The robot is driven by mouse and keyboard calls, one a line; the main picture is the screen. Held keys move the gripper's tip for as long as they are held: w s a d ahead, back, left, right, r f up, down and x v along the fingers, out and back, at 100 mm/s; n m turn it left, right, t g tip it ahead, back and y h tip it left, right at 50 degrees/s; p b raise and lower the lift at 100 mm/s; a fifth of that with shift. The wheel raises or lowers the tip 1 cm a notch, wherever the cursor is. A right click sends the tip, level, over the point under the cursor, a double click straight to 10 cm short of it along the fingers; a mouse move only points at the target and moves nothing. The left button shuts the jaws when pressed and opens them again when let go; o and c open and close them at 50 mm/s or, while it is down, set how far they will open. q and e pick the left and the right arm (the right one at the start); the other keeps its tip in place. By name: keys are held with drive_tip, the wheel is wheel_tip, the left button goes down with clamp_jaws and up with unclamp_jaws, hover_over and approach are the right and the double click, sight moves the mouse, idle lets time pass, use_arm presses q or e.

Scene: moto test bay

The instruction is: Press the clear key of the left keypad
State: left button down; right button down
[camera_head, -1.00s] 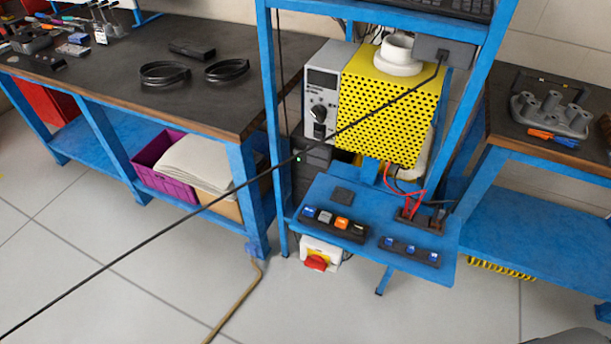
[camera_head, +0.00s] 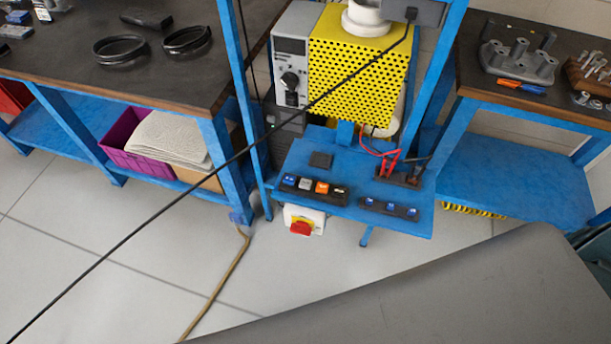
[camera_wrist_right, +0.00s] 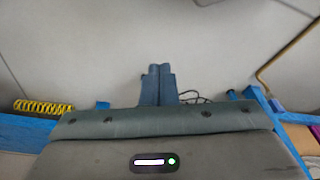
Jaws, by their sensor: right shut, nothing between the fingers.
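The left keypad (camera_head: 314,190) is a dark strip on the small blue shelf. It carries a row of keys: a blue key (camera_head: 289,180), a grey key (camera_head: 305,184), an orange key (camera_head: 322,188) and a dark key (camera_head: 340,191). The labels are too small to read, so I cannot tell which is the clear key. A second keypad (camera_head: 389,208) with blue keys lies to its right. My right gripper (camera_wrist_right: 160,70) is shut and empty in the right wrist view, with floor behind its fingers. Its fingers do not show in the head view. My left gripper is not in view.
The blue shelf (camera_head: 350,172) also holds a dark square pad (camera_head: 320,159) and red leads. A yellow perforated box (camera_head: 360,80) stands above. A black cable (camera_head: 190,190) crosses the head view diagonally. A red switch (camera_head: 301,228) is below the shelf. A large grey surface fills the lower right.

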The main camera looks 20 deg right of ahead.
drive_tip(key=w+a+r+m+t+y+p, duration=0.1)
drive_tip(key=w+a+r+m+p, duration=0.25)
drive_tip(key=w+r, duration=0.85)
drive_tip(key=w+a+r+m+t+y+p, duration=0.2)
drive_tip(key=w+a+r+m+p, duration=0.3)
drive_tip(key=r, duration=1.3)
drive_tip(key=w+a+r+m+t+y+p, duration=0.1)
drive_tip(key=w+r+m, duration=0.1)
drive_tip(key=w+r, duration=1.05)
drive_tip(key=w+a+r+m+y, duration=0.2)
drive_tip(key=w+a+r+m, duration=0.1)
drive_tip(key=m, duration=0.3)
drive_tip(key=shift+w+r+t, duration=0.4)
drive_tip(key=shift+w+r, duration=0.05)
drive_tip(key=shift+w, duration=0.25)
